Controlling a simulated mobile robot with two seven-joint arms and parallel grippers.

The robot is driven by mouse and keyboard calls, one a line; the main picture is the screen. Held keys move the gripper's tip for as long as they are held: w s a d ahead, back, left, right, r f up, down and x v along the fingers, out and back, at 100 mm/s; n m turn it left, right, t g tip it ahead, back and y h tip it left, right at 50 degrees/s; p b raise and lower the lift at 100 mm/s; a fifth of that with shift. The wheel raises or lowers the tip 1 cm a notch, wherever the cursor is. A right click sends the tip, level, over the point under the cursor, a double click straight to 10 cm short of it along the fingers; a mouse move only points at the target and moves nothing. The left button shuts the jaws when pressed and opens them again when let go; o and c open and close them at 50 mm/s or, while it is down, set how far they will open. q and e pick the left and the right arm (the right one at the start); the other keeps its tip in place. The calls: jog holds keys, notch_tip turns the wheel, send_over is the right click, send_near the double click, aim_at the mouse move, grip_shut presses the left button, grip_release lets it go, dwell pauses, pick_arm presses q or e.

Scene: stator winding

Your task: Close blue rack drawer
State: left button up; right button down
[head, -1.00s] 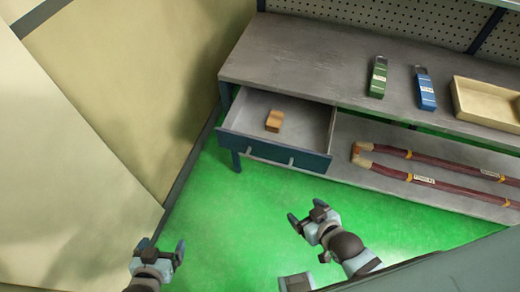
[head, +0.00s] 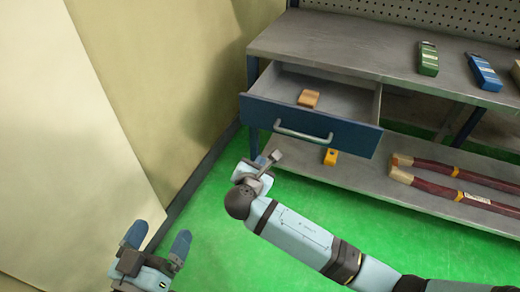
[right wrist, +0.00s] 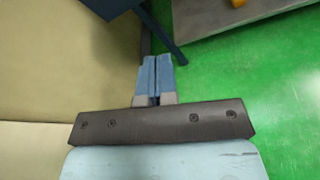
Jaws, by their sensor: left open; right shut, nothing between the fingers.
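The blue rack drawer (head: 345,134) is pulled out under the bench top in the head view, with its grey bar handle (head: 303,134) on the front. A small tan wooden block (head: 308,98) lies inside it. My right gripper (head: 266,158) is shut and empty, just below and left of the drawer front, apart from it. In the right wrist view its closed blue fingers (right wrist: 155,76) point at a dark blue rack leg and the floor. My left gripper (head: 158,240) is open and empty at the lower left, over the green floor.
The bench top (head: 345,40) holds a green device (head: 428,58) and a blue device (head: 484,72). The lower shelf (head: 345,172) carries a yellow block (head: 330,157) and dark red bars with tan ends (head: 435,177). A beige wall (head: 165,70) stands at the left. Green floor is open in front.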

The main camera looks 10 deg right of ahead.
notch_tip(320, 180, up, 2)
jog(key=w+a+n+t+h+b, duration=0.2)
jog(key=a+h+b, duration=0.1)
jog(key=b, duration=0.7)
send_near(268, 117)
jog(key=shift+h, duration=0.4)
jog(key=x, duration=0.6)
jog(key=shift+w+d+f, duration=0.1)
jog(key=shift+w+f, duration=0.15)
jog(key=shift+w, duration=0.1)
pick_arm(q)
notch_tip(268, 117, down, 9)
jog(key=s+g+h, duration=0.1)
jog(key=g, duration=0.1)
jog(key=shift+s+d+f+m, duration=0.2)
jog(key=shift+s+d+m, duration=0.1)
jog(key=shift+d+m, duration=0.1)
pick_arm(e)
jog(key=shift+w+d+r, duration=0.1)
jog(key=shift+w+d, duration=0.1)
jog(key=shift+w, duration=0.15)
pick_arm(q)
jog(key=shift+r, duration=0.1)
pick_arm(e)
jog(key=shift+w, duration=0.1)
